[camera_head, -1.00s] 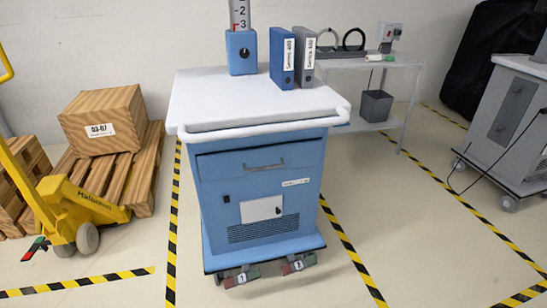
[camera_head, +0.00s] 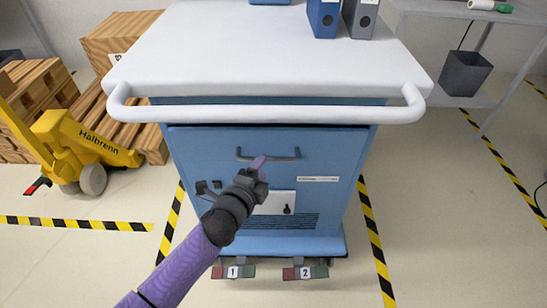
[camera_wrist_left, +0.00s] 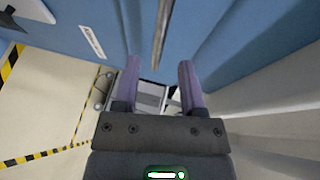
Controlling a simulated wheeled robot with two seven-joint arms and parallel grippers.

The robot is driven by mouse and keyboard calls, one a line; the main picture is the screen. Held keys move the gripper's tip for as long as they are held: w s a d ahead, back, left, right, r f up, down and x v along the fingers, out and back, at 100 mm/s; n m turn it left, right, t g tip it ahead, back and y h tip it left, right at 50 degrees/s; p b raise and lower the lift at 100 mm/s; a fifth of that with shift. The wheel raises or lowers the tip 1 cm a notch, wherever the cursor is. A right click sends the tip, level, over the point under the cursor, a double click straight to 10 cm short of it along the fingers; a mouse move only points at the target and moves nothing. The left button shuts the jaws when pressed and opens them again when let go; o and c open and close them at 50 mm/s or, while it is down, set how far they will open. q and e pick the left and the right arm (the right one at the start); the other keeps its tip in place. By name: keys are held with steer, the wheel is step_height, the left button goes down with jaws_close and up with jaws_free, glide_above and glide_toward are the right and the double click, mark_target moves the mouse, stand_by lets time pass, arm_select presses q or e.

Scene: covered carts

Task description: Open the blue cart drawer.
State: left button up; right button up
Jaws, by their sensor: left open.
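The blue cart (camera_head: 330,215) stands straight ahead with its drawer (camera_head: 205,145) looking shut. The drawer has a dark bar handle (camera_head: 285,154) across its upper middle. My left gripper (camera_head: 259,163) is open in front of the handle, its purple fingertips overlapping the handle's lower edge in the head view. In the left wrist view, the bar handle (camera_wrist_left: 162,35) shows end-on between the lines of the two open fingers (camera_wrist_left: 159,68), near their tips. I cannot tell whether it touches a finger. My right gripper is not in view.
A white push bar (camera_head: 270,114) juts out above the drawer, below the white top (camera_head: 260,60). Binders (camera_head: 323,18) stand on top. A yellow pallet jack (camera_head: 75,150) and wooden pallets are at left. A grey bin (camera_head: 465,72) sits on a shelf at right. Striped tape marks the floor.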

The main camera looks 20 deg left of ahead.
mark_target(269, 158)
arm_select(q)
steer(key=x, duration=0.2)
steer(key=b+x, duration=0.1)
steer(key=x, duration=0.1)
steer(key=shift+w+f+b, duration=0.2)
steer(key=shift+f+b, duration=0.1)
steer(key=shift+w, duration=0.3)
steer(key=shift+r, duration=0.1)
jaws_close()
stand_by(0.8)
